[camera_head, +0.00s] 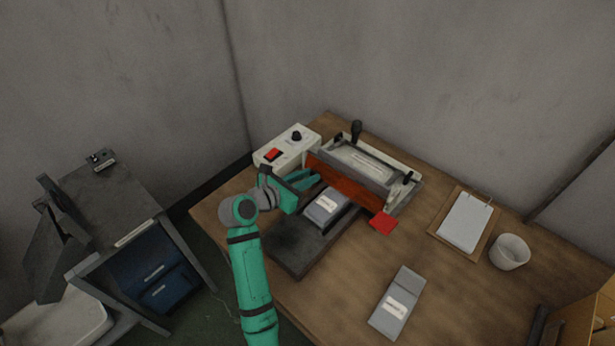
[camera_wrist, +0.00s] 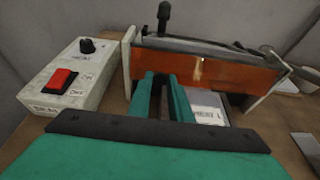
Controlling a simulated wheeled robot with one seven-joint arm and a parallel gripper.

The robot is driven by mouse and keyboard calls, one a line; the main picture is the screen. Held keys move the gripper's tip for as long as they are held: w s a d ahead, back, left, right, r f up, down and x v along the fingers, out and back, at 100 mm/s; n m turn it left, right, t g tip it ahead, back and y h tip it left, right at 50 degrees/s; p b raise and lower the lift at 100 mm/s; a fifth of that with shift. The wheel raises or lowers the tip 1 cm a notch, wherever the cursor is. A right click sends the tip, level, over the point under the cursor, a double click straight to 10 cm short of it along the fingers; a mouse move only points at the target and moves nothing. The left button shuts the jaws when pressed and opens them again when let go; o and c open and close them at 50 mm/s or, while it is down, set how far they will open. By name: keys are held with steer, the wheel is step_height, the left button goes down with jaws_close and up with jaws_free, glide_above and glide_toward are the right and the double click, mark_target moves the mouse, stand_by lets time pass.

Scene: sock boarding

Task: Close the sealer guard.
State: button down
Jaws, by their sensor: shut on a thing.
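The sealer guard (camera_head: 350,187) is a translucent orange panel across the front of the sealer (camera_head: 362,161) on the wooden table. It also fills the middle of the wrist view (camera_wrist: 220,72). My gripper (camera_head: 314,177) is at the guard's left part. Its two green fingers (camera_wrist: 165,78) are close together and shut on the guard's lower edge; the contact itself is partly hidden by the fingers. A grey pouch with a white label (camera_head: 326,207) lies on the dark platform (camera_head: 290,248) in front of the guard, just right of my gripper.
A white control box (camera_head: 287,148) with a red switch and black knob stands left of the sealer. A red piece (camera_head: 384,222), a second grey pouch (camera_head: 397,304), a clipboard (camera_head: 465,222) and a white cup (camera_head: 509,252) are to the right. Walls stand close behind.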

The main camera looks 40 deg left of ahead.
steer(key=shift+w+d+f+t, duration=0.15)
steer(key=shift+w+f+t, duration=0.05)
steer(key=shift+f+t, duration=0.6)
steer(key=shift+t, duration=0.4)
steer(key=c, duration=1.6)
jaws_free()
steer(key=s, duration=0.3)
steer(key=s+r, duration=0.1)
steer(key=s, duration=0.3)
steer(key=s+a, duration=0.1)
steer(key=s, duration=0.2)
steer(key=shift+s+r, duration=0.25)
steer(key=shift+s, duration=0.05)
